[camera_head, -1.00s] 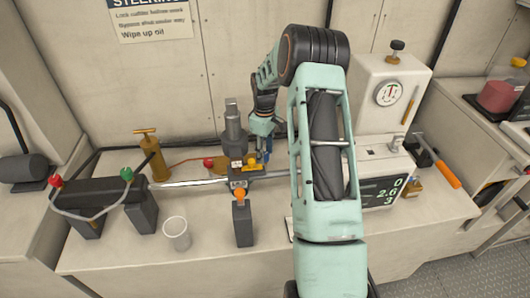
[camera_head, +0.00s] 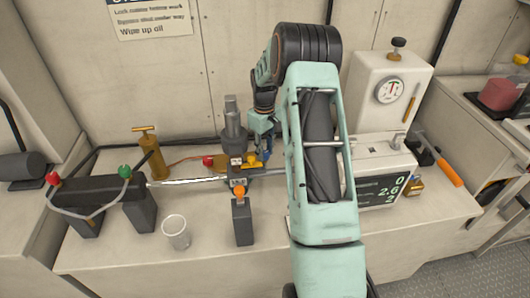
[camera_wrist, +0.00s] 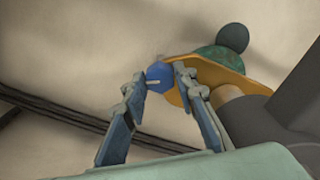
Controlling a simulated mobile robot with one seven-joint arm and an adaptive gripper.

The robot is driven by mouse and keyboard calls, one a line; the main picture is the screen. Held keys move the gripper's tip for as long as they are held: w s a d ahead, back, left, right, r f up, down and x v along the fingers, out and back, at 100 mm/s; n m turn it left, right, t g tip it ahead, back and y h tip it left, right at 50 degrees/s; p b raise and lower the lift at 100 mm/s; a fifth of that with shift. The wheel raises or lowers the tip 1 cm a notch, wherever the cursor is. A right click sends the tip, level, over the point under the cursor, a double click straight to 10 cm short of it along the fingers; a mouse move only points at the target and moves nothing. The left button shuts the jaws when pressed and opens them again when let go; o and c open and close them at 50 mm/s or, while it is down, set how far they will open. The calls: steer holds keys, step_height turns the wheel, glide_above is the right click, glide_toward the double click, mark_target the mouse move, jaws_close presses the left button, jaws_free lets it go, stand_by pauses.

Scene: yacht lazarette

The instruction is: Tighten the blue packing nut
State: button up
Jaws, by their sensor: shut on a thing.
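The blue packing nut (camera_wrist: 157,75) shows in the wrist view as a round blue piece with a pale line across it. My gripper (camera_wrist: 163,78) has its two fingers on either side of it, shut on it. A yellow-orange flange (camera_wrist: 205,72) with a green part and a dark ball knob (camera_wrist: 232,38) sits just right of the nut. In the head view my gripper (camera_head: 266,148) is at the yellow valve fitting (camera_head: 250,162), beside the grey upright cylinder (camera_head: 232,120). The nut itself is mostly hidden there by my gripper.
An orange-knobbed block (camera_head: 242,220) and a clear cup (camera_head: 176,232) stand in front.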

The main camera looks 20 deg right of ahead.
mark_target(264, 153)
steer(key=m+b, duration=0.1)
steer(key=m, duration=0.3)
steer(key=shift+m+b, duration=0.3)
steer(key=shift+m, duration=1.3)
steer(key=o, duration=1.2)
steer(key=shift+c, duration=0.2)
step_height(264, 153, up, 12)
steer(key=shift+a, duration=0.1)
steer(key=shift+r, duration=0.15)
